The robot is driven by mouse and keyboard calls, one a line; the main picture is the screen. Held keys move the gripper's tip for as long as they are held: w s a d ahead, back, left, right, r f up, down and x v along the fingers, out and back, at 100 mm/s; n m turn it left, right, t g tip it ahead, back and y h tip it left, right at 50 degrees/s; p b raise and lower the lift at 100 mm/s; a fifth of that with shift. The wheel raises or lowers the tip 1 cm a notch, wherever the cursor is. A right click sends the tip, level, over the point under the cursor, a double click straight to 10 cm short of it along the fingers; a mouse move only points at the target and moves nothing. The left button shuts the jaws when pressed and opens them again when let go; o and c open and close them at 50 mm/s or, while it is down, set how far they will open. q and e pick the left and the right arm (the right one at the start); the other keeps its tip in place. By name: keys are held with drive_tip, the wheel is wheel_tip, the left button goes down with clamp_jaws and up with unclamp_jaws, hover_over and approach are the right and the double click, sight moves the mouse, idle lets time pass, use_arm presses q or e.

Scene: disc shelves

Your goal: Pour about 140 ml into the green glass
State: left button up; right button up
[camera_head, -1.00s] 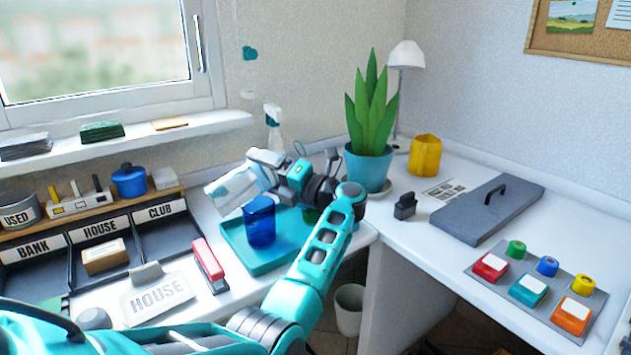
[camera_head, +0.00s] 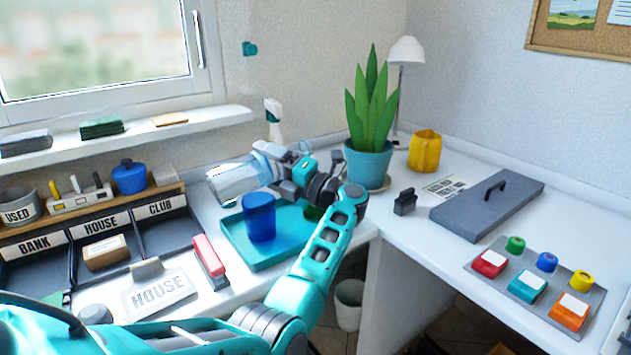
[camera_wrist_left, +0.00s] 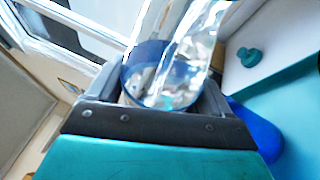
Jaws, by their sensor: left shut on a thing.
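My left gripper (camera_head: 278,172) is shut on a clear, see-through vessel (camera_head: 232,181) above the back of the teal tray (camera_head: 285,255). The vessel lies tipped close to level and points left in the head view. It fills the middle of the left wrist view (camera_wrist_left: 170,65), between the fingers. The green glass (camera_head: 312,213) stands on the tray, mostly hidden behind my left arm and wrist. A blue glass (camera_head: 259,218) stands on the tray to its left and shows partly in the wrist view (camera_wrist_left: 258,135). I cannot tell the liquid level in the green glass.
A potted plant (camera_head: 369,160) stands right of the gripper, and a spray bottle (camera_head: 273,120) behind it. A red stapler (camera_head: 210,260) lies left of the tray. Sorting bins (camera_head: 100,245) fill the left. A grey lid with a handle (camera_head: 487,205) lies on the right desk.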

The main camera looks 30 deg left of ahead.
sight(269, 160)
use_arm(q)
drive_tip(key=shift+s+a+r+m, duration=0.1)
drive_tip(key=shift+s+a+m, duration=0.25)
drive_tip(key=shift+s, duration=0.35)
idle(0.6)
drive_tip(key=shift+s+a+m+y+p, duration=0.1)
drive_tip(key=shift+s+m+y+p, duration=0.05)
drive_tip(key=shift+m+y+p, duration=0.2)
idle(1.7)
drive_tip(key=shift+f+n+h+b, duration=0.4)
drive_tip(key=shift+n+h+b, duration=0.05)
drive_tip(key=shift+n+b, duration=0.5)
drive_tip(key=shift+s+a+r+n+h+p, duration=0.1)
drive_tip(key=shift+s+r+n+h+p, duration=0.3)
drive_tip(key=shift+n, duration=0.45)
drive_tip(key=shift+w+r+n+g+b, duration=0.1)
drive_tip(key=shift+r+n+g+b, duration=0.2)
drive_tip(key=shift+r+n+b, duration=0.3)
drive_tip(key=shift+w+r+n+h, duration=0.1)
drive_tip(key=shift+r+n+h, duration=0.2)
drive_tip(key=shift+r, duration=0.15)
